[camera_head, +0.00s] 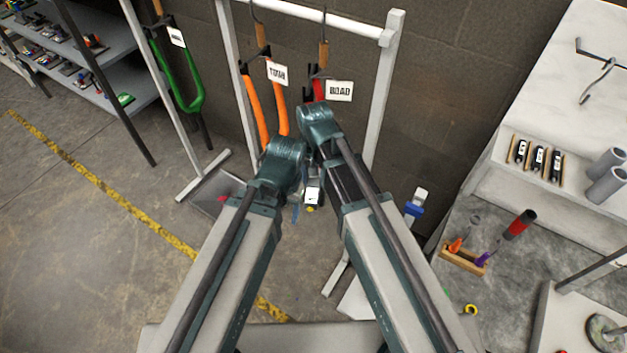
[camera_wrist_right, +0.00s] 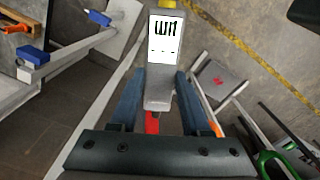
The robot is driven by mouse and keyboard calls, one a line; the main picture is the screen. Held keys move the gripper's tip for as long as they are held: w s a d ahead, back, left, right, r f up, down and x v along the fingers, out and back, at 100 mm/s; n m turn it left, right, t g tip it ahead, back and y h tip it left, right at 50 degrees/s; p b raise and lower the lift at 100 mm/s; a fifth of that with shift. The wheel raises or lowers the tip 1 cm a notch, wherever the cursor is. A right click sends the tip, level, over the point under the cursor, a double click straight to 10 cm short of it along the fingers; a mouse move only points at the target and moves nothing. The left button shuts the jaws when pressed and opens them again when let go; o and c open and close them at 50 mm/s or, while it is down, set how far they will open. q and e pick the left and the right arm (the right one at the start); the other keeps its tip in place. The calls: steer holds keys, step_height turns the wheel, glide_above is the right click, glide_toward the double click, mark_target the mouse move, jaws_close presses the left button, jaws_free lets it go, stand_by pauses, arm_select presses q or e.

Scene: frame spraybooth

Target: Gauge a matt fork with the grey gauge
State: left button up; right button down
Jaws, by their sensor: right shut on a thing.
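My right gripper (camera_head: 308,187) is shut on the grey gauge (camera_head: 313,196), which has a white display and a yellow tip. In the right wrist view the gauge (camera_wrist_right: 158,88) stands between the two fingers, its dark reading upside down. Three forks hang by hooks from a white rack: a green one (camera_head: 187,103), an orange one (camera_head: 257,108) and a red one (camera_head: 319,90), each with a white tag. The arms partly cover the red fork. Which fork is matt, I cannot tell. My left gripper is not in view; only its arm shows.
The rack's white post (camera_head: 385,90) stands close to my right arm. A workbench (camera_head: 470,225) at the right holds a wooden tool holder (camera_head: 463,259). Grey shelves (camera_head: 110,45) stand at the far left. Open floor with a yellow line (camera_head: 110,192) lies at the left.

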steer(key=shift+w+d, duration=0.2)
steer(key=shift+w, duration=0.85)
steer(key=shift+w+d, duration=0.15)
steer(key=shift+w, duration=0.9)
steer(key=shift+w+d, duration=0.15)
steer(key=shift+w, duration=0.75)
stand_by(1.1)
steer(key=shift+s, duration=0.15)
stand_by(0.8)
steer(key=shift+s+a, duration=0.2)
steer(key=shift+s, duration=1.1)
steer(key=shift+s+a, duration=0.25)
steer(key=shift+s, duration=1)
steer(key=shift+s+a, duration=0.2)
steer(key=shift+s, duration=1.1)
steer(key=shift+w, duration=0.1)
steer(key=shift+w+d, duration=0.2)
steer(key=shift+w, duration=0.8)
steer(key=shift+w+d, duration=0.15)
steer(key=shift+w, duration=0.9)
steer(key=shift+w+d, duration=0.2)
steer(key=shift+w, duration=0.8)
